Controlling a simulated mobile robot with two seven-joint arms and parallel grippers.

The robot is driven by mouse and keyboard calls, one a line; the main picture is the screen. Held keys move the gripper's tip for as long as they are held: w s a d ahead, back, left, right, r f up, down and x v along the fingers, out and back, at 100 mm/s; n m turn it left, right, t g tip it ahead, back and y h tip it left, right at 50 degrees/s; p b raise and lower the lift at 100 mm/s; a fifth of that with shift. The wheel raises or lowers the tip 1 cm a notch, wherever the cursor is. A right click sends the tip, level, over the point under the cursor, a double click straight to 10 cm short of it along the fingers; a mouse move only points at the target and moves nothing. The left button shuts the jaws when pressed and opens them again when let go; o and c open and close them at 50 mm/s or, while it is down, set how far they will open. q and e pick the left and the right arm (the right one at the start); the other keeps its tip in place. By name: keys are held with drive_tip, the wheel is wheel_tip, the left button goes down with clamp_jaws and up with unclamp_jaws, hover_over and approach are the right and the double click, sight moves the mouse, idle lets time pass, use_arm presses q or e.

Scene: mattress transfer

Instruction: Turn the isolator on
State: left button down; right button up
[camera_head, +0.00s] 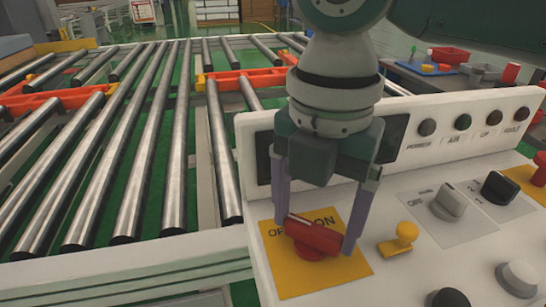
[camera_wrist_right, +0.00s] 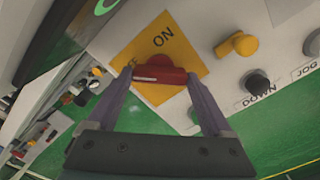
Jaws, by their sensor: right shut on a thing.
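The isolator is a red rotary handle (camera_head: 312,239) on a yellow plate (camera_head: 300,283) marked OFF and ON, on the white control panel. My right gripper (camera_head: 315,234) comes down over it, one finger at each end of the handle, shut on it. In the right wrist view the red handle (camera_wrist_right: 168,76) lies across between the fingers, with a pale mark near its left end. ON is readable there on the yellow plate (camera_wrist_right: 190,52); OFF is partly hidden by a finger and the handle. My left gripper is not in view.
A yellow knob (camera_head: 402,238), a grey selector (camera_head: 449,203) and a black selector (camera_head: 499,188) sit right of the isolator. Indicator lamps line the panel's raised back. A roller conveyor (camera_head: 130,150) fills the left. A table with red bins (camera_head: 449,56) stands behind.

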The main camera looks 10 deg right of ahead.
drive_tip(key=shift+c, duration=0.7)
drive_tip(key=shift+r+m+p, duration=0.2)
drive_tip(key=shift+m+p, duration=0.1)
drive_tip(key=shift+p, duration=0.3)
drive_tip(key=m+p, duration=0.6)
drive_tip(key=p, duration=0.1)
drive_tip(key=shift+r, duration=0.1)
drive_tip(key=m+p, duration=0.4)
drive_tip(key=m, duration=0.1)
drive_tip(key=shift+m, duration=0.4)
drive_tip(key=m+p, duration=0.1)
drive_tip(key=m, duration=0.2)
drive_tip(key=shift+p, duration=0.4)
drive_tip(key=shift+f+m+p, duration=0.2)
drive_tip(key=shift+m+p, duration=0.2)
drive_tip(key=shift+m, duration=0.8)
drive_tip(key=o, duration=1.1)
